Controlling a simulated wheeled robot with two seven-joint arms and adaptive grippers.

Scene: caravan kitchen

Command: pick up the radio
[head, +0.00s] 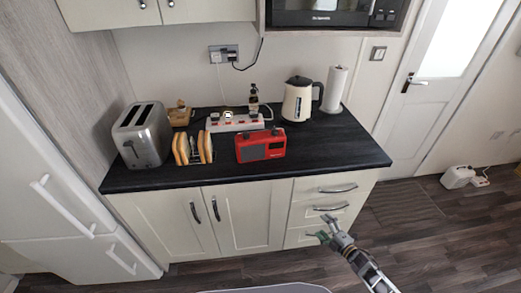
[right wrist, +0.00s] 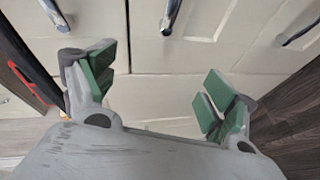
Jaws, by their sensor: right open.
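The red radio (head: 261,146) stands on the dark worktop (head: 310,157), near its front edge, just right of the toast rack. My right gripper (head: 322,237) is low in front of the drawers, below and to the right of the radio, well apart from it. In the right wrist view my right gripper (right wrist: 160,85) is open and empty, its green-padded fingers wide apart, with cabinet fronts beyond. The radio does not clearly show in the right wrist view. My left gripper is not in view.
A toast rack with bread (head: 193,148) and a steel toaster (head: 142,134) stand left of the radio. A power strip (head: 235,122) lies behind it. A cream kettle (head: 298,99) and paper roll (head: 335,88) stand behind right. The worktop's right front is clear.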

